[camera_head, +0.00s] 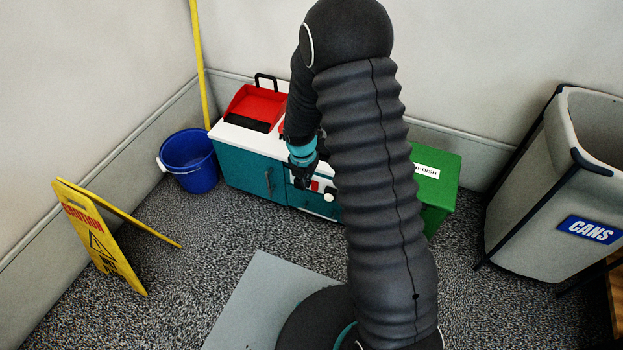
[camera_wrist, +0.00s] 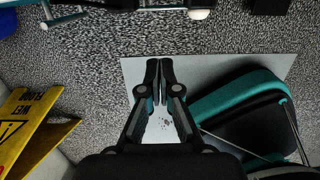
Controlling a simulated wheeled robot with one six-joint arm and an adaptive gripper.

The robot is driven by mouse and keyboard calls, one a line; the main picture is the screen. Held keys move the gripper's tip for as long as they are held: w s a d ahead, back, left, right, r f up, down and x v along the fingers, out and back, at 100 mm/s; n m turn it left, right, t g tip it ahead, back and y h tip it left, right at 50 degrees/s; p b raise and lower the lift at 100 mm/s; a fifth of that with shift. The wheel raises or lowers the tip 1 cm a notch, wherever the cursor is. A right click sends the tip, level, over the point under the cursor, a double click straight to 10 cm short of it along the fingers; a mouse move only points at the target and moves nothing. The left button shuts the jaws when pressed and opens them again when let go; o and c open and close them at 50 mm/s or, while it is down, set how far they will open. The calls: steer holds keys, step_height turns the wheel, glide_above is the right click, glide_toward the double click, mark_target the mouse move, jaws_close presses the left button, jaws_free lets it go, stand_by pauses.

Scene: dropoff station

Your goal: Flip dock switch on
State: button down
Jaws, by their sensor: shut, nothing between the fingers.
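The teal dock cabinet (camera_head: 240,172) with a white top stands against the back wall. On its front is a small panel with a red patch (camera_head: 315,186) and a round white knob (camera_head: 329,196). My arm covers much of this panel, so I cannot tell the switch's position. My gripper (camera_head: 308,182) is in front of the cabinet, close to the panel in the picture; contact cannot be told. In the wrist view my gripper (camera_wrist: 160,66) has its fingers together and empty above the floor. A white knob (camera_wrist: 199,14) shows at the top edge there.
A red bin (camera_head: 257,101) sits on the cabinet. A blue bucket (camera_head: 189,160) with a yellow pole and a yellow caution sign (camera_head: 100,240) stand left. A green box (camera_head: 440,185) and a grey CANS bin (camera_head: 540,190) are right. Open floor lies left of my base.

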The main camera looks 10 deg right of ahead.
mark_target(312, 189)
steer(key=shift+f, duration=0.15)
steer(key=shift+a+f, duration=0.1)
steer(key=shift+a, duration=0.05)
steer(key=shift+w+d+f+b, duration=0.15)
steer(key=shift+w+d+f, duration=0.5)
steer(key=shift+f, duration=1.05)
steer(key=shift+w+d+f+b, duration=0.2)
steer(key=shift+w+d+f, duration=0.35)
steer(key=shift+f, duration=1.15)
steer(key=shift+w+d+f+b, duration=0.15)
steer(key=shift+w+d+f, duration=0.25)
steer(key=shift+w+f, duration=0.9)
steer(key=shift+s+f, duration=0.4)
steer(key=shift+s, duration=0.05)
